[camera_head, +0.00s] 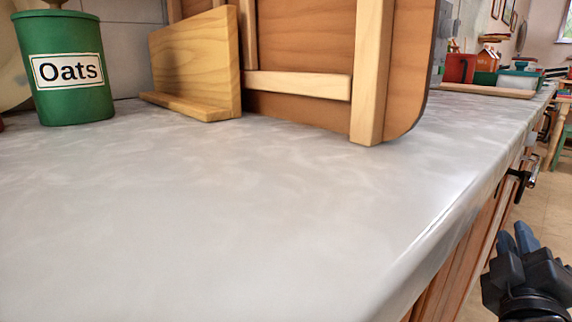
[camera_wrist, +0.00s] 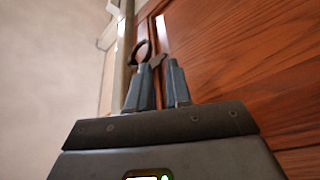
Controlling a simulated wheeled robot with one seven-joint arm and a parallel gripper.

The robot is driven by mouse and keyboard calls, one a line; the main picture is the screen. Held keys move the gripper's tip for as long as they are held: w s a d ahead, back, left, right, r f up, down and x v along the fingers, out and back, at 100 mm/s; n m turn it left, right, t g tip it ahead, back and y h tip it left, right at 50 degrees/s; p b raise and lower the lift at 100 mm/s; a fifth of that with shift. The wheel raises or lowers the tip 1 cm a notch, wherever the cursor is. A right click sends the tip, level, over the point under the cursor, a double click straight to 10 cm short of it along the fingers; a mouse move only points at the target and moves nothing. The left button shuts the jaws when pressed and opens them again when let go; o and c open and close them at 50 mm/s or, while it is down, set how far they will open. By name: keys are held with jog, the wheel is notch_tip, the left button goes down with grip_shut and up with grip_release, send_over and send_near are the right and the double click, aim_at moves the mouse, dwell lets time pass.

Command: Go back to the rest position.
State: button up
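My gripper (camera_head: 517,238) is at the lower right of the head view, beside the counter's front edge and low against the cabinet side. Its blue-grey fingers point up in the picture. In the wrist view my gripper (camera_wrist: 160,66) shows its two fingers a little apart, with a narrow gap between them. I see no object held in that gap. A dark ring-shaped handle (camera_wrist: 139,52) shows just beyond the fingertips; I cannot tell whether they touch it.
The grey counter (camera_head: 230,210) is mostly clear. A green Oats tin (camera_head: 68,95) and wooden panels (camera_head: 300,50) stand at its back. Cabinet fronts (camera_head: 480,245) with dark handles (camera_head: 521,180) run below the edge. The wrist view shows a reddish wooden front (camera_wrist: 240,60) close by.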

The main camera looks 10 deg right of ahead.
jog(key=s+a+f+n+y, duration=0.1)
jog(key=s+a+f+y, duration=0.7)
jog(key=s+a+f, duration=0.5)
jog(key=s+a+f+m+g+y, duration=0.1)
jog(key=s+a+m+y, duration=0.15)
jog(key=s, duration=0.75)
jog(key=s+a+f+m+y, duration=0.1)
jog(key=s+a+m+y, duration=0.15)
jog(key=s, duration=0.75)
notch_tip(320, 180, up, 31)
jog(key=p, duration=3)
jog(key=shift+w+d+f+h+p, duration=0.2)
jog(key=shift+w+d+h+p, duration=0.1)
jog(key=shift+h, duration=0.1)
jog(key=shift+d, duration=0.1)
